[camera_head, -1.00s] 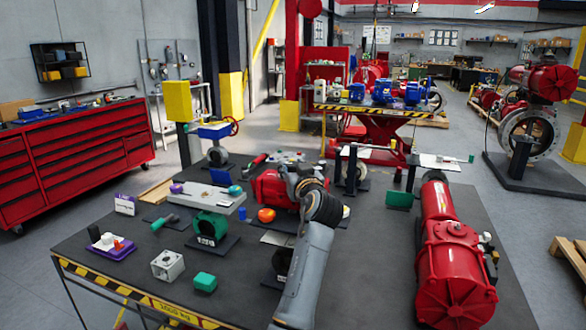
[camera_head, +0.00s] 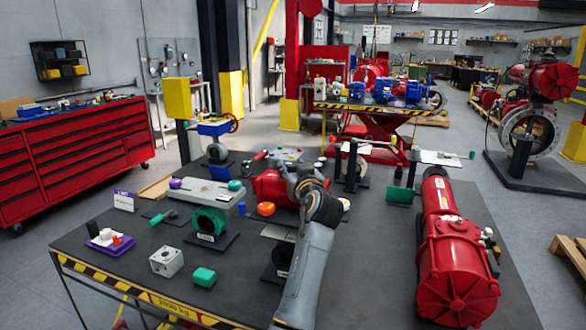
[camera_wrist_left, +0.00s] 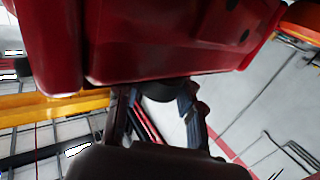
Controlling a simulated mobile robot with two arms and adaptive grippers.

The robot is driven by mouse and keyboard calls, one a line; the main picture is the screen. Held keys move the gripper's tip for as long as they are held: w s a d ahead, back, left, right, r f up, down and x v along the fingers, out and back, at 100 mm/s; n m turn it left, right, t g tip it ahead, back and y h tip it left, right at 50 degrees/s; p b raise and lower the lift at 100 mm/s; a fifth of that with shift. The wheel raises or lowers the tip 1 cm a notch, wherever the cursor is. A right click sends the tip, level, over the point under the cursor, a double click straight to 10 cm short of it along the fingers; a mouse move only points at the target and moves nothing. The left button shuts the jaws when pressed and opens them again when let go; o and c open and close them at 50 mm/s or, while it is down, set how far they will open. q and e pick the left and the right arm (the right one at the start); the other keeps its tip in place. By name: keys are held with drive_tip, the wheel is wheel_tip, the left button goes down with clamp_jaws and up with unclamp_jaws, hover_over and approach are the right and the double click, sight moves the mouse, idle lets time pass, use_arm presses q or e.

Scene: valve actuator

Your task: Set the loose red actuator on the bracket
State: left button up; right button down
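The loose red actuator (camera_head: 272,186) is above the back middle of the table in the head view, partly hidden by my left arm. In the left wrist view its red body (camera_wrist_left: 150,45) fills the top. My left gripper (camera_wrist_left: 155,100) has its two fingers on either side of a dark stub under the red body and appears shut on it. In the head view my left gripper (camera_head: 292,185) is mostly hidden behind its wrist. My right gripper is not in view.
A large red actuator (camera_head: 455,265) lies on the table's right side. A dark stand (camera_head: 280,258) is partly behind my arm.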

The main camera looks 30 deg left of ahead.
use_arm(q)
drive_tip(key=o, duration=0.5)
drive_tip(key=shift+s+r, duration=0.15)
drive_tip(key=shift+r, duration=0.2)
drive_tip(key=shift+o, duration=0.2)
drive_tip(key=shift+f, duration=0.55)
drive_tip(key=v, duration=0.7)
drive_tip(key=shift+s+d+r, duration=0.15)
drive_tip(key=shift+d+r, duration=0.15)
drive_tip(key=shift+r, duration=0.1)
